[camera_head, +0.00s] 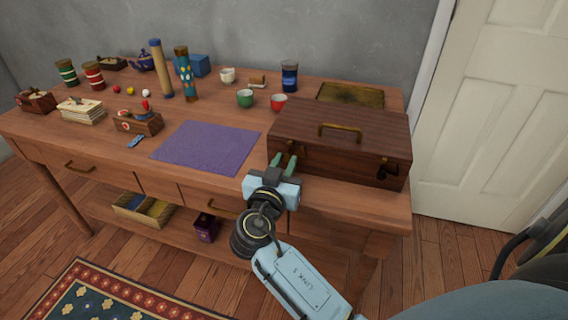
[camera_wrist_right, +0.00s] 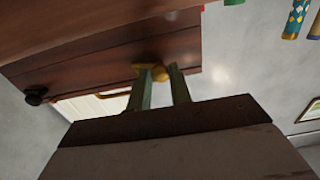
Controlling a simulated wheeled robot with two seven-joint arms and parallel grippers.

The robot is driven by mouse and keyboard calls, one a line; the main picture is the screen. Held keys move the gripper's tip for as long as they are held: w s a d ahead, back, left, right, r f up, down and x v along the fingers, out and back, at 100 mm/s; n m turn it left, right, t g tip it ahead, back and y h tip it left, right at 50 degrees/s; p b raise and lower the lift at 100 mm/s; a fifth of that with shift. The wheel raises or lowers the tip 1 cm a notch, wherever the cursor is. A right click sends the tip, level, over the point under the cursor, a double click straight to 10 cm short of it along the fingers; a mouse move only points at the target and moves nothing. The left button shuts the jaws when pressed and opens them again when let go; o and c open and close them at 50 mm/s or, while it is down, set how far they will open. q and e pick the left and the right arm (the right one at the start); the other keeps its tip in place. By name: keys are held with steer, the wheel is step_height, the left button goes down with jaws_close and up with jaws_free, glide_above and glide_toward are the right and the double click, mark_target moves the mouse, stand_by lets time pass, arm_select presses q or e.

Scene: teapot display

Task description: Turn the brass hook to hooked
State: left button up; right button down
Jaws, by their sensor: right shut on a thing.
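A dark brown wooden case (camera_head: 345,140) lies closed on the right part of the table, with a brass handle (camera_head: 341,131) on its lid. My right gripper (camera_head: 284,163) is at the left part of the case's front face. In the right wrist view the fingers (camera_wrist_right: 161,80) meet a small brass hook (camera_wrist_right: 148,67) on the case (camera_wrist_right: 105,60) and are shut on it, with a narrow gap between them. The fingers partly cover the hook, so its exact angle cannot be told. In the head view the hook is hidden. My left gripper is not in view.
A purple mat (camera_head: 207,147) lies left of the case. A patterned cylinder (camera_head: 186,74) stands farther left. A dark latch part (camera_head: 384,172) is on the case's right front.

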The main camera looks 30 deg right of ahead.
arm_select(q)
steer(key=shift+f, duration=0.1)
arm_select(e)
steer(key=shift+n, duration=0.3)
steer(key=shift+n+p, duration=0.35)
steer(key=shift+n, duration=1.45)
steer(key=n+p, duration=0.4)
steer(key=n, duration=0.4)
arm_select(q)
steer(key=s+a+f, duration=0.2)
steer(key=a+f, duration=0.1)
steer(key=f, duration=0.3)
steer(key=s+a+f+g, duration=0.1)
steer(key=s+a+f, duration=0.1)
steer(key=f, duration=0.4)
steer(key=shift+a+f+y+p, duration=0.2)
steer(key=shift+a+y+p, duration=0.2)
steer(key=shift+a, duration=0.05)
arm_select(e)
steer(key=shift+n, duration=0.5)
steer(key=c, duration=1.3)
jaws_free()
